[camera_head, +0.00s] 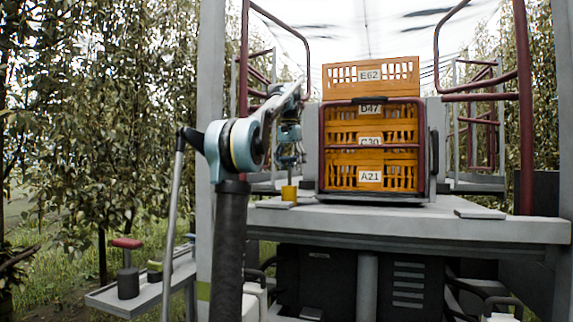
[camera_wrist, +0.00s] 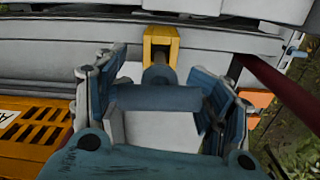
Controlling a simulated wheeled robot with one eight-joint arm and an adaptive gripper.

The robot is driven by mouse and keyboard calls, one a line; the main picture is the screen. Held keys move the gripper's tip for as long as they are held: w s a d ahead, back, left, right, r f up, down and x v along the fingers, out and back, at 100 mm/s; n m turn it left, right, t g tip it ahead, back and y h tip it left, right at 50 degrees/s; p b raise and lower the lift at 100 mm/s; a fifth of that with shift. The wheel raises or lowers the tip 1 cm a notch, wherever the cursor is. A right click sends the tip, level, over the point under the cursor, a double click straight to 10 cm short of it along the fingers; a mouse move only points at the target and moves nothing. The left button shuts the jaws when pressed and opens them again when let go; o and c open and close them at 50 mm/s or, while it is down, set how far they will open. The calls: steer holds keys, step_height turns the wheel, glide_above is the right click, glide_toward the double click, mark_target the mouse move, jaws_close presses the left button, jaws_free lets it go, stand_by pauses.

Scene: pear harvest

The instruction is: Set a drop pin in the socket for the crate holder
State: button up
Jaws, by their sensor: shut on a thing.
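My gripper (camera_head: 290,157) points down over the deck, directly above a small yellow socket (camera_head: 289,193) left of the crate stack. In the wrist view my gripper (camera_wrist: 157,80) is shut on a dark grey round piece, the drop pin (camera_wrist: 158,76), between its blue fingers. The yellow socket (camera_wrist: 161,36) shows just beyond the pin in that view. The pin's lower end is hidden, so I cannot tell whether it is inside the socket. The crate holder (camera_head: 322,150) is a dark red frame around the stacked orange crates.
Orange crates (camera_head: 371,92) stand stacked right of my gripper; one (camera_wrist: 32,132) is close in the wrist view. A side tray (camera_head: 139,294) at lower left carries a red-topped piece (camera_head: 127,243) and a yellow-green-topped one (camera_head: 155,265). The front deck (camera_head: 400,219) is mostly clear.

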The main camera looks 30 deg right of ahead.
mark_target(289, 179)
steer(key=shift+f, duration=2.95)
steer(key=o, duration=1.4)
steer(key=shift+c, duration=0.2)
steer(key=shift+o, duration=0.6)
steer(key=shift+r, duration=3.45)
